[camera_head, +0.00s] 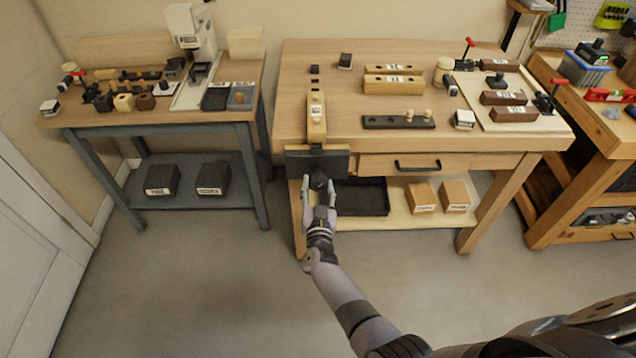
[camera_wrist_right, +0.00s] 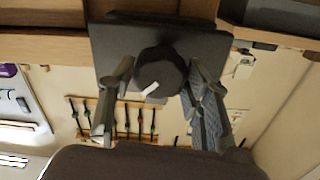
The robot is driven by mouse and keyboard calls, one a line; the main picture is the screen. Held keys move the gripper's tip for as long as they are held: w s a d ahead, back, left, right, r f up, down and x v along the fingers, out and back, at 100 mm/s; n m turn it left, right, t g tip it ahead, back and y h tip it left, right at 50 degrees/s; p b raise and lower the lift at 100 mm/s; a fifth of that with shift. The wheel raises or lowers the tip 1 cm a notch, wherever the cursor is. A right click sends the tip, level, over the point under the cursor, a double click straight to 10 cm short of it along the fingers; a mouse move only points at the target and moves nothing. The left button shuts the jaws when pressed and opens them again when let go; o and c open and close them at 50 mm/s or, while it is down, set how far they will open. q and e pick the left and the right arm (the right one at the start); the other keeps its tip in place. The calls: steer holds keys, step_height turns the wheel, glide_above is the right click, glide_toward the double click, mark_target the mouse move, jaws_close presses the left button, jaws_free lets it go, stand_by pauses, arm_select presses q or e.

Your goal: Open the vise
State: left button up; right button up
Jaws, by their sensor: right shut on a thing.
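The vise is on the front left of the middle wooden bench. Its dark front jaw plate (camera_head: 298,162) faces out at the bench edge, and any gap behind it cannot be made out. A round dark knob (camera_head: 318,180) sticks out from the plate. My right gripper (camera_head: 319,190) is shut on this knob, one finger on each side. In the right wrist view the knob (camera_wrist_right: 162,70) sits between the two fingers against the jaw plate (camera_wrist_right: 110,50), with a small white mark on it. My left gripper is not in view.
The middle bench (camera_head: 420,150) holds wooden blocks, a pegged dark strip and a board. A drawer handle (camera_head: 417,165) is right of the vise. A dark tray (camera_head: 362,197) and boxes sit on the lower shelf. The floor in front is clear.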

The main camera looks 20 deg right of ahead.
steer(key=shift+r+n+p, duration=0.1)
steer(key=shift+n+p, duration=0.35)
steer(key=shift+n, duration=0.15)
steer(key=shift+a+n, duration=0.15)
steer(key=shift+n, duration=0.55)
steer(key=o, duration=1)
